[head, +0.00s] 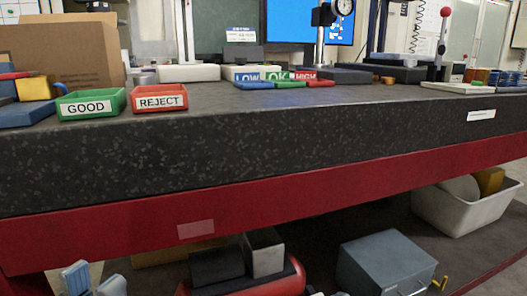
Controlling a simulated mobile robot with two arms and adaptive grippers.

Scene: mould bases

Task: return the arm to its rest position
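My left gripper (95,284) shows at the bottom left corner of the head view, low in front of the bench. Its two blue-grey fingertips stand apart, with nothing seen between them. The rest of this gripper and its arm are cut off by the lower edge. My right gripper and arm do not show.
The dark speckled bench (250,145) with a red beam crosses the view. On it stand a green GOOD bin (88,107) and a red REJECT bin (160,101). Below are a grey metal box (385,262) and a white tub (460,212).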

